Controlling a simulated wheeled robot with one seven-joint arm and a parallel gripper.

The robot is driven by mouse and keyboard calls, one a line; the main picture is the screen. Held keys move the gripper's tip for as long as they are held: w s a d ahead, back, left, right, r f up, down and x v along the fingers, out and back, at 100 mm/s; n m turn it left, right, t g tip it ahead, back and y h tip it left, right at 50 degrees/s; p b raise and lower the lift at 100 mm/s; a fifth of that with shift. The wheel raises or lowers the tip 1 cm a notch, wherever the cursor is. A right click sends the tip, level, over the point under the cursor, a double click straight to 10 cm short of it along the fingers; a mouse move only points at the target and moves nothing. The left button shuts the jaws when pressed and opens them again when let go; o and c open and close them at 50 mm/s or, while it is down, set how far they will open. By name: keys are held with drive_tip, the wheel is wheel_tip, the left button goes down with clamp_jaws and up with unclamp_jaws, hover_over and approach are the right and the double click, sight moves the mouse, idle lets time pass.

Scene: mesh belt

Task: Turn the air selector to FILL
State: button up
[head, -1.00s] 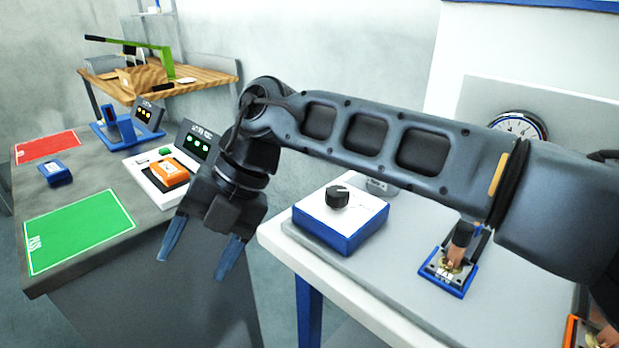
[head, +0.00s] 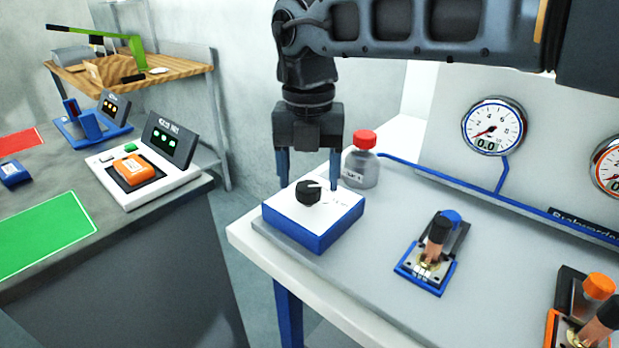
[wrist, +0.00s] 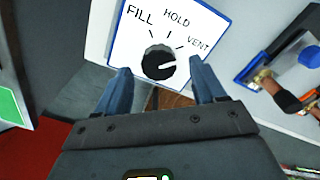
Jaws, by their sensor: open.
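The air selector is a black knob (head: 308,193) on the white top of a blue-sided box (head: 322,236) at the bench's near left corner. In the wrist view the knob (wrist: 158,63) sits below the labels FILL, HOLD and VENT. Its white pointer line points right, nearest the VENT side and away from FILL. My gripper (head: 309,178) is open and points down over the box. In the wrist view its two fingers (wrist: 160,78) appear on either side of the knob. I cannot tell whether they touch it.
A red-capped bottle (head: 362,163) stands just behind the box. A blue toggle valve (head: 430,260) is to its right, with a pressure gauge (head: 494,127) reading 0.0 behind. A separate counter with a green mat (head: 45,235) and a tester (head: 145,170) lies left across a gap.

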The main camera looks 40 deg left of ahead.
drive_tip(key=shift+f, duration=0.85)
drive_tip(key=shift+c, duration=0.3)
drive_tip(key=c, duration=1)
